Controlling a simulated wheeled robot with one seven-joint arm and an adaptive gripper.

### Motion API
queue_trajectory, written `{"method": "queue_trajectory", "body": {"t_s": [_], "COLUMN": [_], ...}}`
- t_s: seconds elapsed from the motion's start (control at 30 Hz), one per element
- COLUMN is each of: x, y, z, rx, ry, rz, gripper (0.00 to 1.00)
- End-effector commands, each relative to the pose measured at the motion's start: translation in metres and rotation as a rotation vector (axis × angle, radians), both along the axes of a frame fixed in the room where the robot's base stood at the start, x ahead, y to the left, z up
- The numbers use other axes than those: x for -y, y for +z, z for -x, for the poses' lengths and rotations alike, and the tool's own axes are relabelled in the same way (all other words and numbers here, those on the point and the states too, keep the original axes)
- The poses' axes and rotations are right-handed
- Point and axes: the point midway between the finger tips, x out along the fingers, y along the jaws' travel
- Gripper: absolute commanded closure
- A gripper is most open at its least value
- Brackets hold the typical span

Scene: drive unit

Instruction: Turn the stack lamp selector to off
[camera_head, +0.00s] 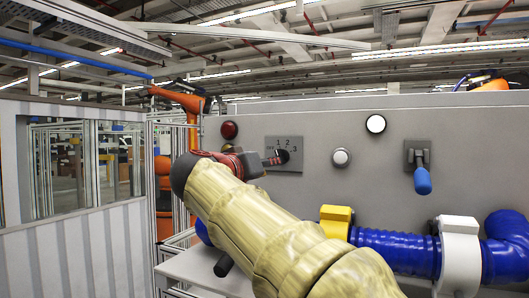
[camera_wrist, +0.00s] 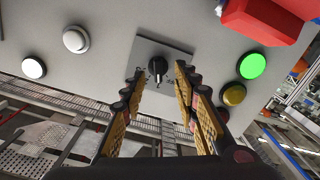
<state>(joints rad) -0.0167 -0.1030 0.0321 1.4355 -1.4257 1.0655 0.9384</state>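The selector is a black knob (camera_wrist: 157,68) on a square grey plate (camera_wrist: 178,54) on the panel. In the head view the plate (camera_head: 293,144) carries the numbers 1, 2 and 3, and a small label at its left is too small to read surely. I cannot tell which mark the knob points to. My gripper (camera_wrist: 160,72) is open, with its fingertips apart on either side of the knob in the wrist view. Contact with the knob is not visible. In the head view my gripper (camera_head: 275,160) is at the plate and partly covers it.
A grey button (camera_head: 341,157), a lit white lamp (camera_head: 375,124) and a blue-handled lever (camera_head: 422,181) are to the right. A dark red lamp (camera_head: 229,130) is left. The wrist view shows a lit green lamp (camera_wrist: 252,66), a yellow one (camera_wrist: 234,95) and a red box (camera_wrist: 262,22).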

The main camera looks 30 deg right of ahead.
Motion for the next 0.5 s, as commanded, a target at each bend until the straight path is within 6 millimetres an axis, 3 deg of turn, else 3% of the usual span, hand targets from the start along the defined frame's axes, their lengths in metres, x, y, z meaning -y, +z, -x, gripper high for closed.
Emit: {"method": "queue_trajectory", "body": {"t_s": [0.1,0.5], "x": [0.004,0.053], "y": [0.013,0.012], "z": [-0.004,-0.031], "rx": [0.024,0.021], "ry": [-0.01,-0.012], "rz": [0.017,0.016], "gripper": [0.7,0.7]}}
